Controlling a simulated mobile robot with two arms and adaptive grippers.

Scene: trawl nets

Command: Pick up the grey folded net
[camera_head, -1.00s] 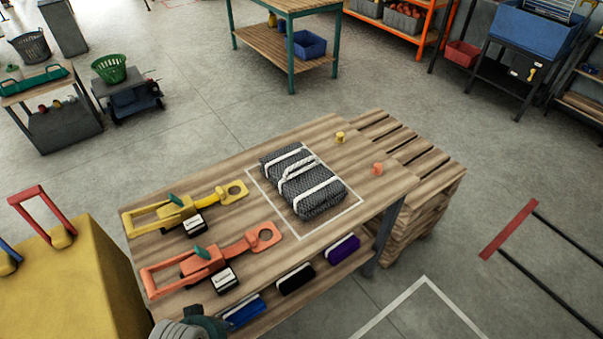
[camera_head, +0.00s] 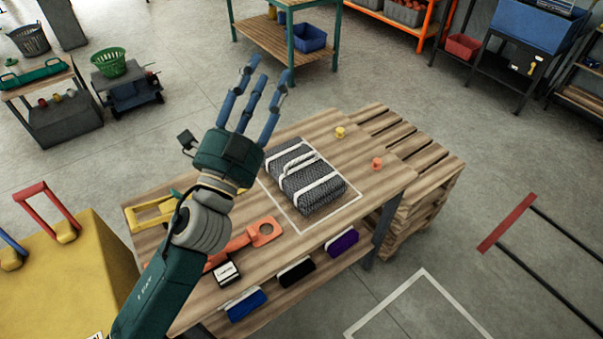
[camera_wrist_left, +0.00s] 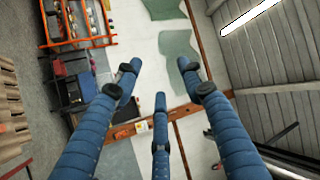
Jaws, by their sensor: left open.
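The grey folded net (camera_head: 304,180) lies on the wooden workbench (camera_head: 345,165), inside a white outlined rectangle. White straps run across it, and a white rope handle is on top. My left gripper (camera_head: 256,95) is raised above the bench, to the left of the net in the head view, fingers spread and pointing up and away. It is open and empty; its blue fingers (camera_wrist_left: 155,110) show in the left wrist view with nothing between them. The net does not show in the left wrist view. My right gripper is not in view.
An orange tool (camera_head: 255,235) and a partly hidden yellow tool (camera_head: 150,213) lie on the bench's left part. A yellow peg (camera_head: 340,132) and an orange peg (camera_head: 377,163) stand beyond the net. Blue, black and purple items (camera_head: 342,240) sit on the lower shelf.

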